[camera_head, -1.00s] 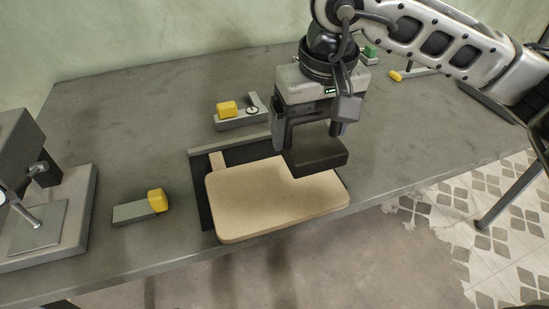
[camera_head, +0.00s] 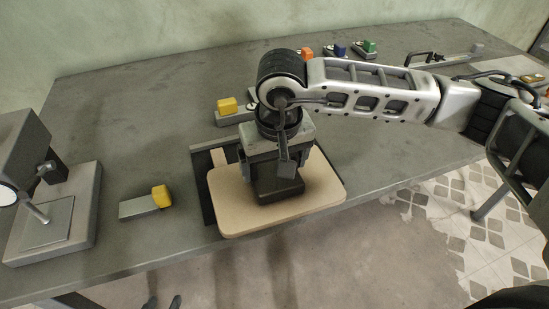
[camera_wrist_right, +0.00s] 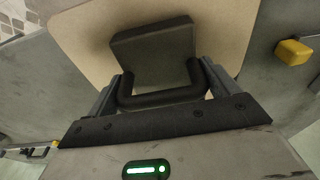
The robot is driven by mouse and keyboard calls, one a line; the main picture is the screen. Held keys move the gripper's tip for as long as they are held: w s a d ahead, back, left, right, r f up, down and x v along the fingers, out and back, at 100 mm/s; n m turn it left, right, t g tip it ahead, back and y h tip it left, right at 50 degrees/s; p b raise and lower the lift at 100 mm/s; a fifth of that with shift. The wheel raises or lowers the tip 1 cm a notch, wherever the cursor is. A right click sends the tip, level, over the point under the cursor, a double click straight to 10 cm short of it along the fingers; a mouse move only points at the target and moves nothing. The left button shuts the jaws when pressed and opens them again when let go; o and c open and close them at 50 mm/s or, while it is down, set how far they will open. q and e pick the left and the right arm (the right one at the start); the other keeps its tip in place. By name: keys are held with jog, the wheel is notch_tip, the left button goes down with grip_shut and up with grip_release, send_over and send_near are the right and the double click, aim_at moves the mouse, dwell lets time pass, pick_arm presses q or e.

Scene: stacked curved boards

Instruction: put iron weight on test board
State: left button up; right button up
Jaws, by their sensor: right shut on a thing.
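The iron weight (camera_head: 280,189) is a dark block with a bar handle. My right gripper (camera_head: 275,172) is shut on its handle, as the right wrist view shows around the weight (camera_wrist_right: 155,50). The test board (camera_head: 238,210) is a tan, rounded board lying near the table's front edge. The weight is upright over the board's middle; I cannot tell whether it touches the board or hangs just above.
A grey machine (camera_head: 75,232) stands at the left of the table (camera_head: 120,105). A grey block with a yellow knob (camera_head: 160,196) lies left of the board, another yellow piece (camera_head: 227,105) behind it. Orange, blue and green pieces (camera_head: 370,46) sit at the back.

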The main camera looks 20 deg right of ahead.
aim_at(278, 180)
pick_arm(q)
jog(key=shift+f, duration=0.1)
pick_arm(e)
jog(key=shift+f+b, duration=0.15)
jog(key=shift+b, duration=0.15)
jog(key=o, duration=1.5)
jog(key=shift+r, duration=0.2)
jog(key=shift+r+p, duration=0.2)
jog(key=shift+p, duration=0.1)
pick_arm(q)
jog(key=shift+d+f+b, duration=0.1)
jog(key=shift+f+b, duration=0.25)
jog(key=shift+b, duration=0.65)
pick_arm(e)
jog(key=r, duration=0.3)
jog(key=s+r, duration=0.1)
jog(key=r, duration=0.7)
jog(key=shift+s+r, duration=0.25)
jog(key=shift+s, duration=0.15)
pick_arm(q)
jog(key=shift+s, duration=0.15)
pick_arm(e)
jog(key=shift+s+f, duration=0.1)
